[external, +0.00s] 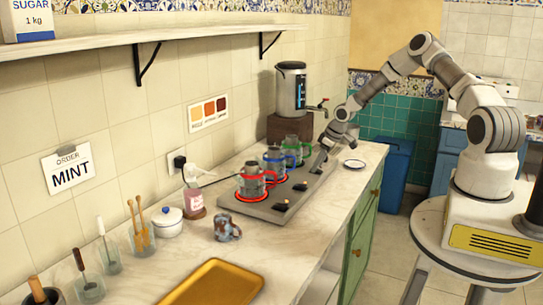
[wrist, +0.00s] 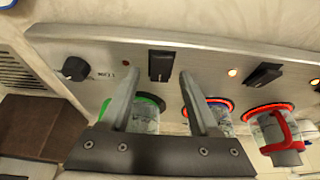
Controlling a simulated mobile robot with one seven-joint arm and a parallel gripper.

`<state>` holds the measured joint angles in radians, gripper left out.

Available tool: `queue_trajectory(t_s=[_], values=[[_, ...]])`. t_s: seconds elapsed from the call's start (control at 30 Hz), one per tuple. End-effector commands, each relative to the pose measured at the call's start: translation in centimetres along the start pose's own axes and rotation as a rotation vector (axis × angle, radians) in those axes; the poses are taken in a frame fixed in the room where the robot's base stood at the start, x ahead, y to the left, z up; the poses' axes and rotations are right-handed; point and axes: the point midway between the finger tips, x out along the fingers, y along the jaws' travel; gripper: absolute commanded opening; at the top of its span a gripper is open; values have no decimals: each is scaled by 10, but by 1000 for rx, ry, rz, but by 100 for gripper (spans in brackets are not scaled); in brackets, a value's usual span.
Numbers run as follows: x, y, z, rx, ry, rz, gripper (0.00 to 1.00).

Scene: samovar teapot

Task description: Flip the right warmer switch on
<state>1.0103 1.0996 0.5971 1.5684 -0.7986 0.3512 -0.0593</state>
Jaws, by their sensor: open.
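The warmer plate (external: 262,212) lies on the counter with three ringed warmers in a row, green (external: 290,150), blue (external: 274,160) and red (external: 252,183). In the wrist view its control strip (wrist: 110,52) runs across the top. A black rocker switch (wrist: 161,65) on the strip is on the green-ring side. Another rocker switch (wrist: 264,75) shows further right, with a lit orange light (wrist: 232,72) beside it. My gripper (wrist: 159,76) is open and empty, its fingertips either side of the first switch. I cannot tell whether they touch the strip.
A black knob (wrist: 75,68) is on the strip left of the switch. Glass pots stand on the warmers close to my fingers. The samovar (external: 291,88) stands on a brown block behind. A small white plate (external: 354,163) lies near the counter edge.

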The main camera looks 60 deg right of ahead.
Motion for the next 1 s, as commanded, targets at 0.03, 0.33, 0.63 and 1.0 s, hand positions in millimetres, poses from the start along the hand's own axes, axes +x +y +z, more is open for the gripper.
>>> queue_trajectory(t_s=[0.03, 0.33, 0.63, 1.0], values=[[3, 0, 0, 0, 0, -1, 62], [6, 0, 0, -1, 0, 0, 62], [6, 0, 0, -1, 0, 0, 18], [6, 0, -1, -1, -13, 2, 0]])
